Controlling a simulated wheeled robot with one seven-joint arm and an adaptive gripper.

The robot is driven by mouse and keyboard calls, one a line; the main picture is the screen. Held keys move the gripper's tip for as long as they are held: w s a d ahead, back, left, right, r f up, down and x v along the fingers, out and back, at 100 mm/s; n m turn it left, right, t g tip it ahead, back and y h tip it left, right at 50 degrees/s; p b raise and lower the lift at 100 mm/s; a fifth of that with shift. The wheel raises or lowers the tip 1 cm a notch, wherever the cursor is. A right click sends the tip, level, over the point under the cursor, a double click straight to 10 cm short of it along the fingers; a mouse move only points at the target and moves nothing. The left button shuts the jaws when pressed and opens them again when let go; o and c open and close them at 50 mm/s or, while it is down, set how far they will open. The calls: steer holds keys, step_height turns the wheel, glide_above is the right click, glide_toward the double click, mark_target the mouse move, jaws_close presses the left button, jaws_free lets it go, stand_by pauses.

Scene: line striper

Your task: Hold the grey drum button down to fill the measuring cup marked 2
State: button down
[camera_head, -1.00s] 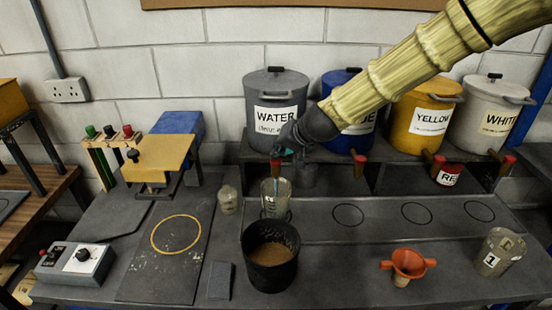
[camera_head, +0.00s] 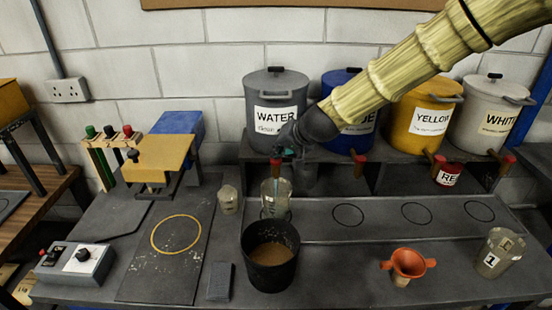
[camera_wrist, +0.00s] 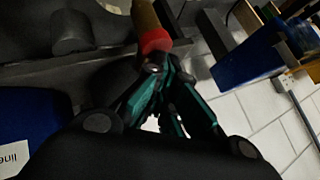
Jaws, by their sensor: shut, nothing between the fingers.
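The grey drum (camera_head: 276,95) labelled WATER stands on the shelf. Its red-tipped tap button (camera_head: 276,161) shows just below my gripper (camera_head: 284,153). In the wrist view the red button (camera_wrist: 154,41) is at the tips of my gripper (camera_wrist: 160,62), which is shut and empty; the fingertips appear to touch it. A clear measuring cup (camera_head: 275,197) stands under the tap, with a thin bluish streak inside or in front of it. Its marking cannot be read, and I cannot tell its liquid level.
Blue, yellow (camera_head: 424,105) and white (camera_head: 490,110) drums stand along the shelf. A black bucket (camera_head: 271,270) of brown liquid is in front of the cup. A small cup (camera_head: 228,200), an orange funnel (camera_head: 408,263) and a cup marked 1 (camera_head: 500,252) stand on the bench.

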steer(key=shift+r+p, duration=0.7)
steer(key=shift+r, duration=0.15)
steer(key=shift+r+p, duration=1.95)
steer(key=shift+r, duration=0.55)
